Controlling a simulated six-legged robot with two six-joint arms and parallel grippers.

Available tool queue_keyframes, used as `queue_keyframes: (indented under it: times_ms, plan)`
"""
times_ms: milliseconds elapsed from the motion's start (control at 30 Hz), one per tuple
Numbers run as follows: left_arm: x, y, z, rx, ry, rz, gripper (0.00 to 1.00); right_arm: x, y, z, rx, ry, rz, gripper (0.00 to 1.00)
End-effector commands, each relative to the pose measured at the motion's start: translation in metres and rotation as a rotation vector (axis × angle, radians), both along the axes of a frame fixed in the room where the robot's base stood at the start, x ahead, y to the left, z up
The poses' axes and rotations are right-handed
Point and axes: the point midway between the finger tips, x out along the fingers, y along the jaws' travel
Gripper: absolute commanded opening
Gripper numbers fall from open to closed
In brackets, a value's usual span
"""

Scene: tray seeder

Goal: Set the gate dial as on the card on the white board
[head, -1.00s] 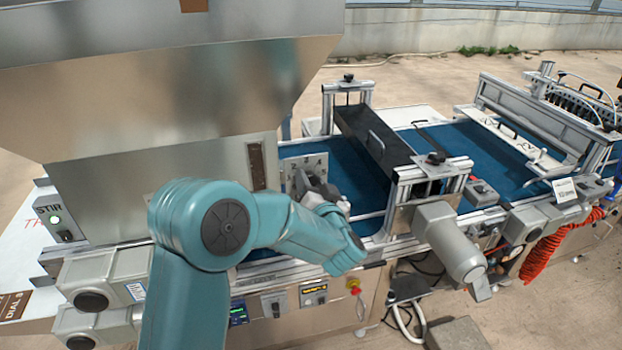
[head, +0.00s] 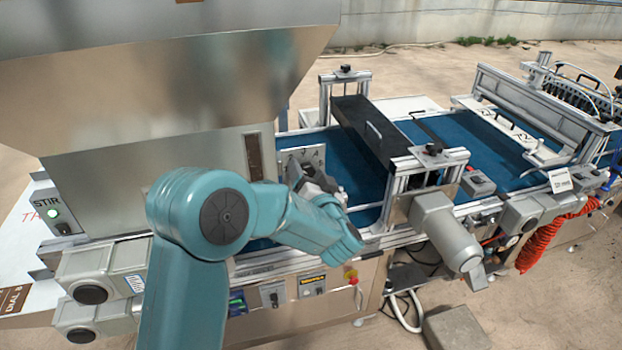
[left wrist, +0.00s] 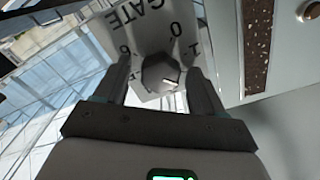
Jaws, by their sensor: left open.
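The gate dial is a dark grey faceted knob (left wrist: 160,73) with a short white mark pointing to the lower right in the left wrist view. It sits on a pale plate (left wrist: 155,18) printed GATE with numbers around it, seen inverted; 0 and 1 are legible. My left gripper (left wrist: 159,66) is open, one finger on each side of the knob; contact is unclear. In the head view the left gripper (head: 318,185) is at the plate (head: 312,160) and hides the knob. The white board (head: 22,240) carries a brown card (head: 12,300) reading "DIAL 8", partly cut off.
A metal hopper (head: 150,90) stands over the left side, close above my arm. A blue belt (head: 355,170) runs right under a black cover (head: 375,135). A grey motor (head: 445,230) juts out right of the gripper. A STIR switch (head: 62,227) is at left.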

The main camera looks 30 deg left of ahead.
Motion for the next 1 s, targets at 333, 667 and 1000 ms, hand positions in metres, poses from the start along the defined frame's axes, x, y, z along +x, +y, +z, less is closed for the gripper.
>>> queue_keyframes:
  times_ms: [333,667,1000]
  plan:
    - [-0.041,-0.050,-0.004,0.000,-0.002,-0.007,0.69,0.000,0.000,-0.023,0.000,0.000,0.000,0.43]
    - [-0.091,-0.108,-0.002,0.000,-0.001,-0.006,0.69,0.000,0.000,-0.040,0.000,0.000,0.000,0.43]
    - [-0.106,-0.124,0.000,0.000,-0.001,-0.001,0.69,0.000,0.000,-0.042,0.000,0.000,0.000,0.43]
